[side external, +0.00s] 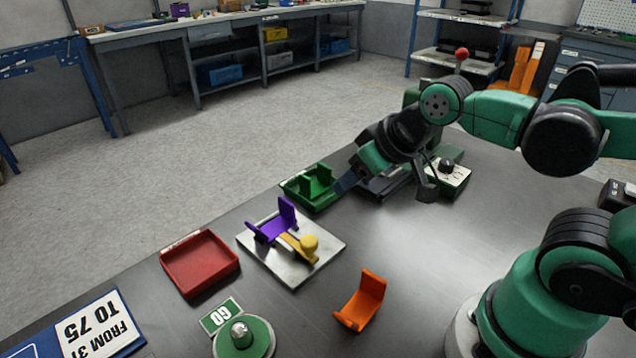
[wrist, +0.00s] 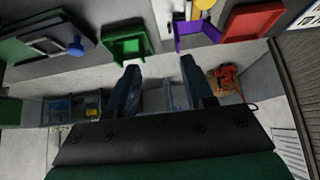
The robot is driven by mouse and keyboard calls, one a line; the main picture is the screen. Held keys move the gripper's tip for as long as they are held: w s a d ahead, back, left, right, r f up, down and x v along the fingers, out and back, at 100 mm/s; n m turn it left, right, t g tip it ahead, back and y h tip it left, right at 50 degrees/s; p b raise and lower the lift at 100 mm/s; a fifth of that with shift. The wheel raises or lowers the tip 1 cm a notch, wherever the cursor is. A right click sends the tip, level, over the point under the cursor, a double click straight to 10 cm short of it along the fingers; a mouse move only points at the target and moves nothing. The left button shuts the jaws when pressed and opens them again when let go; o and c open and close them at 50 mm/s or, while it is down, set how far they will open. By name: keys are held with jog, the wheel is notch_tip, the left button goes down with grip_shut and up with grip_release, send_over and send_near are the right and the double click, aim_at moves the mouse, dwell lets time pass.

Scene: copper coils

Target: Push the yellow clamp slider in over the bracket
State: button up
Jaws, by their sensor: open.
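The yellow clamp slider (side external: 306,245) with its round knob sits on a silver plate (side external: 318,262). A purple bracket (side external: 275,224) stands on the same plate, just left of the slider; I cannot tell whether they touch. In the wrist view the purple bracket (wrist: 196,36) is at the top, with part of the yellow knob (wrist: 204,4) at the frame edge. My gripper (side external: 345,185) is beyond and to the right of the plate, beside the green tray. Its two fingers are apart and empty in the wrist view (wrist: 161,72).
A green tray (side external: 322,207) holds a green bracket (side external: 316,182). A red tray (side external: 200,264) is empty. An orange bracket (side external: 362,300) lies on the table's near side. A green GO button (side external: 240,335) is at the front. A dark fixture (side external: 383,186) is near my gripper, with a control box (side external: 449,175) behind.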

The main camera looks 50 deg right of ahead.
jog(key=o, duration=0.3)
jog(key=m+g, duration=0.6)
jog(key=m, duration=0.2)
send_over(309, 240)
jog(key=f, duration=0.3)
jog(key=shift+d, duration=0.3)
jog(key=shift+a+f+m+g, duration=0.2)
jog(key=shift+m+g, duration=0.1)
jog(key=shift+g, duration=0.2)
jog(key=shift+a+f, duration=0.15)
jog(key=shift+f, duration=2.7)
grip_shut()
